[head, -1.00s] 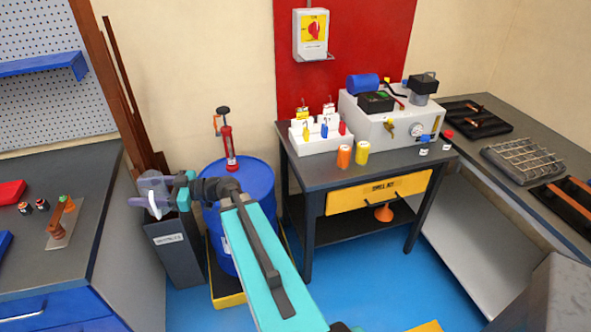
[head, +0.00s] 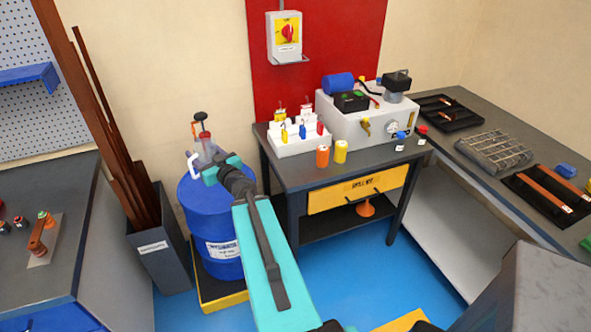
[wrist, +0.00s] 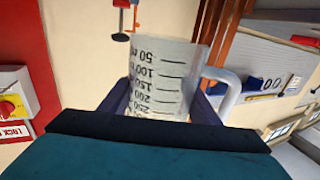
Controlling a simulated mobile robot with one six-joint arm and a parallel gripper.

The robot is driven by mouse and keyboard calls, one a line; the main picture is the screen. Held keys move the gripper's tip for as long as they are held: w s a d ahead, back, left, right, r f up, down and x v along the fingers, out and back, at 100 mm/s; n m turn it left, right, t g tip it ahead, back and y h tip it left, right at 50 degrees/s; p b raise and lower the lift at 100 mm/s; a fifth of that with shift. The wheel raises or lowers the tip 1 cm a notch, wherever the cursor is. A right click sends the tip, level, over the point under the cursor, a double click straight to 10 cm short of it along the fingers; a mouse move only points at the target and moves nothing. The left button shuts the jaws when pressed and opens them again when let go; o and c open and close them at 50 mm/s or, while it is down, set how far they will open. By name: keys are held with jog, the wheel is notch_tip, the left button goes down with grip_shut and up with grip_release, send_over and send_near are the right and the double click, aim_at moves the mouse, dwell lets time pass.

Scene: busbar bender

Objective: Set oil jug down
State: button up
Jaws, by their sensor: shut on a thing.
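The oil jug is a clear measuring jug (head: 206,151) with a white handle (head: 193,164). In the head view it is over or just behind the top of the blue drum (head: 212,210); I cannot tell whether it touches the lid. My gripper (head: 212,165) is shut on the jug. In the wrist view the jug (wrist: 170,78) sits between the two fingers, with black graduations that read upside down and its handle (wrist: 228,88) at right. The jug partly hides the red hand pump (head: 204,132) on the drum.
The drum stands on a yellow-edged pallet (head: 222,299). A grey bin (head: 163,262) with tall brown bars (head: 100,130) stands left of it. A dark table (head: 290,170) with padlocks, an orange and a yellow bottle and a pump unit (head: 365,122) stands close at right.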

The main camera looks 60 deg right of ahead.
jog(key=s+d+f+m+g+h+p, duration=0.2)
jog(key=s+d+f+m+g+h, duration=0.1)
jog(key=s+d, duration=0.6)
jog(key=s+d+f+m+g+h+p, duration=0.3)
jog(key=s+d, duration=0.7)
jog(key=s, duration=0.6)
notch_tip(320, 180, down, 4)
jog(key=m+g+h, duration=0.1)
jog(key=m+h, duration=0.1)
jog(key=h, duration=0.2)
jog(key=shift+s+d+r, duration=0.25)
jog(key=shift+s+d, duration=0.05)
jog(key=shift+s, duration=0.05)
jog(key=b+x, duration=0.1)
jog(key=b, duration=0.1)
jog(key=b+x, duration=0.1)
jog(key=b, duration=0.2)
jog(key=b+x, duration=0.2)
jog(key=b, duration=0.1)
jog(key=shift+f, duration=0.35)
jog(key=w+d+b, duration=0.1)
jog(key=b, duration=0.4)
jog(key=d+b, duration=0.1)
jog(key=b, duration=0.2)
jog(key=shift+w+f, duration=0.15)
jog(key=shift+w, duration=0.25)
